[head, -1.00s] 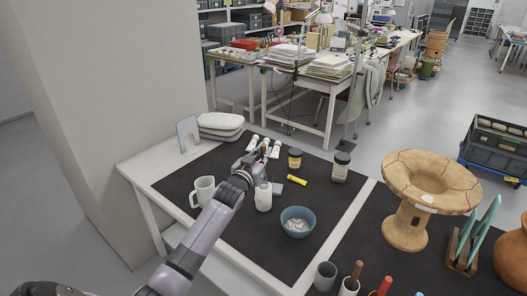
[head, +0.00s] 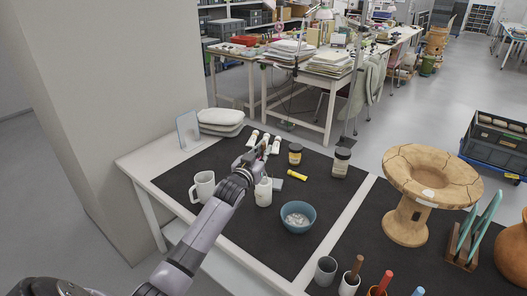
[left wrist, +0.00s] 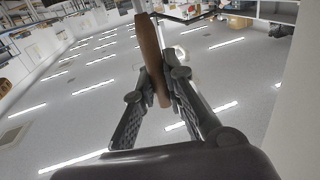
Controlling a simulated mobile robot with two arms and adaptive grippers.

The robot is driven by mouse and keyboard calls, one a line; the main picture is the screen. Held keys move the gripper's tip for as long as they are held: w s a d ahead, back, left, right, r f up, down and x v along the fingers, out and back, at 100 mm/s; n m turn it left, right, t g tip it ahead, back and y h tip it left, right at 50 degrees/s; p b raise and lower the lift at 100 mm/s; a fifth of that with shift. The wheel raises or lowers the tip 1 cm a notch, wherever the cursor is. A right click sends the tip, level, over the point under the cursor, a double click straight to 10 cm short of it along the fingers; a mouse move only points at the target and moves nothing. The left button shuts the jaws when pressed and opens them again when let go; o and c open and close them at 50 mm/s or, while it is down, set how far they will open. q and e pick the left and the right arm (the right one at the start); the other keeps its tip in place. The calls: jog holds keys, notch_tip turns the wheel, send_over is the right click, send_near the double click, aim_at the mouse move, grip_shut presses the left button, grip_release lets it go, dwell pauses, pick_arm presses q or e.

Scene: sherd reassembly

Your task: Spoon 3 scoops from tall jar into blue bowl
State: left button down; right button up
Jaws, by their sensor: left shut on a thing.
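A white tall jar (head: 263,194) stands on the dark mat, left of the blue bowl (head: 310,220). Whitish material lies in the bowl. My left gripper (head: 261,158) is above and just behind the jar in the head view. It is shut on a brown wooden handle (left wrist: 152,58), which shows clearly between its fingers in the left wrist view and looks like the spoon's. The spoon's lower end is hidden, so I cannot tell whether it is inside the jar or carries anything. My right gripper is out of view.
A white mug (head: 203,187) stands left of the jar. A grey cup (head: 326,270) and handled tools are at the front. Mat around the bowl is mostly clear.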

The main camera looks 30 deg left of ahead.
pick_arm(q)
notch_tip(320, 180, up, 6)
jog(key=p, duration=0.5)
jog(key=shift+f, duration=0.2)
notch_tip(320, 180, up, 7)
jog(key=p, duration=0.6)
jog(key=shift+f, duration=0.3)
